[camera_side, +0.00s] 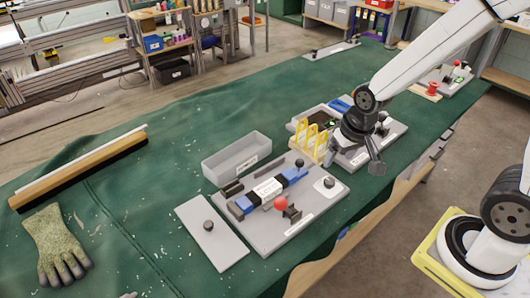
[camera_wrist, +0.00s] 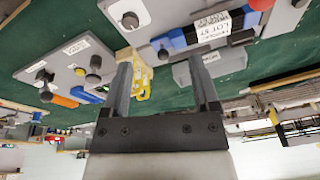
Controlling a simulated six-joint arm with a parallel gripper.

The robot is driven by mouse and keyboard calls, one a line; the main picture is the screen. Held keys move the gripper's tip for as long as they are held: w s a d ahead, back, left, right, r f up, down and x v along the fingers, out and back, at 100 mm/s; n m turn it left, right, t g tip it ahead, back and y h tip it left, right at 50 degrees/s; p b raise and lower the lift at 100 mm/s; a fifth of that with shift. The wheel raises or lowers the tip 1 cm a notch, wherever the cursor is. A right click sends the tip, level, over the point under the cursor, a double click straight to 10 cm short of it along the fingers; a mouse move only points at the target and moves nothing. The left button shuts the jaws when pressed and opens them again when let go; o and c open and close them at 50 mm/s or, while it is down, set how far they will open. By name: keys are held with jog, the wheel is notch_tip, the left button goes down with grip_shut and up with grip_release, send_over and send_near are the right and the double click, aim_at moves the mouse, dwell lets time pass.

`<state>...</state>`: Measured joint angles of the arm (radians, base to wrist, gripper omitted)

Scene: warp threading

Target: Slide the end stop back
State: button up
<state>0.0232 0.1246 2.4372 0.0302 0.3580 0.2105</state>
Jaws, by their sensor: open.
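A grey fixture plate (camera_side: 262,238) lies on the green bench, carrying a blue-and-black strip with a white label (camera_side: 268,188). A red ball knob (camera_side: 281,203) stands beside a dark block (camera_side: 292,214) at its front edge. A black knob (camera_side: 299,163) stands near the strip's far end, and another dark knob (camera_side: 328,183) on a white square. I cannot tell which part is the end stop. My gripper (camera_side: 368,158) is above the second fixture, right of this plate. In the wrist view, my gripper (camera_wrist: 163,82) is open, with nothing between its fingers.
A grey bin (camera_side: 237,155) and yellow rack (camera_side: 311,140) stand behind the fixture. The second fixture (camera_side: 390,133) is partly hidden by my arm. A loose plate with a black knob (camera_side: 212,232) lies left. A glove (camera_side: 55,245) lies far left. Bench between glove and plate is mostly clear.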

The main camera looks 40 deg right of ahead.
jog(key=w+d+f+m, duration=0.2)
jog(key=w+f+m, duration=0.1)
jog(key=w+m, duration=0.35)
jog(key=m, duration=0.6)
send_over(301, 160)
jog(key=s, duration=0.1)
notch_tip(301, 160, down, 5)
jog(key=shift+s+d+f, duration=0.1)
jog(key=shift+d, duration=0.05)
jog(key=shift+a+x, duration=0.2)
jog(key=shift+x, duration=3.6)
jog(key=shift+s, duration=0.1)
grip_shut()
